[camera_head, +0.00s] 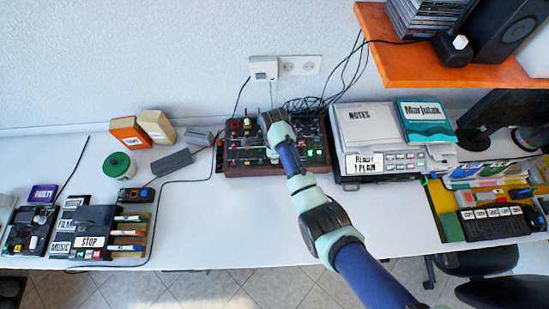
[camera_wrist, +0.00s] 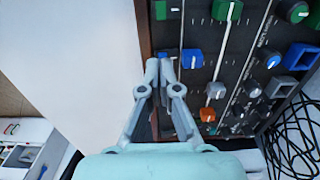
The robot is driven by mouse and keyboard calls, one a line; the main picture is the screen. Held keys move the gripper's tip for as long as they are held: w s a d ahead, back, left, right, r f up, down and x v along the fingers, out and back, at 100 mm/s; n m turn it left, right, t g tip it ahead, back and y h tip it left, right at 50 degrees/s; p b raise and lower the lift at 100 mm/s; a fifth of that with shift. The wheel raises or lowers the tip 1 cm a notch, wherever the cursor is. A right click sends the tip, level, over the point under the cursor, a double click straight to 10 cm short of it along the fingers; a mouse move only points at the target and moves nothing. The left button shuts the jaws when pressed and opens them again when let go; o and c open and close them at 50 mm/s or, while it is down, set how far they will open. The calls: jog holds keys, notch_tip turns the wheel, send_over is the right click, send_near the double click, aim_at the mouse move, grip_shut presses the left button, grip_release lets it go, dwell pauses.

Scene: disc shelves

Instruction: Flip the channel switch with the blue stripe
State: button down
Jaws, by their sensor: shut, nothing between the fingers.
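The dark control panel (camera_head: 245,168) with a wooden edge stands against the back wall in the head view. My gripper is over its right half there, its fingertips hidden by my own wrist. In the wrist view my gripper (camera_wrist: 160,66) is shut and empty, its tips over the panel's left side. A blue cap with a white line (camera_wrist: 192,59) is just right of the tips. A piece of blue also shows beside the tips, mostly covered. I cannot tell which part is the blue-striped channel switch, or whether the tips touch anything.
Black cables (camera_wrist: 290,145) lie beside the panel. A grey device (camera_head: 375,178) stands right of it. An orange shelf (camera_head: 450,62) overhangs at upper right. The front middle of the table is clear.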

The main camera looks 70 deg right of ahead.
jog(key=shift+f+b, duration=0.7)
jog(key=shift+f, duration=0.35)
dwell(0.4)
notch_tip(320, 180, up, 7)
jog(key=p, duration=0.7)
jog(key=shift+r+p, duration=0.15)
jog(key=shift+p, duration=0.15)
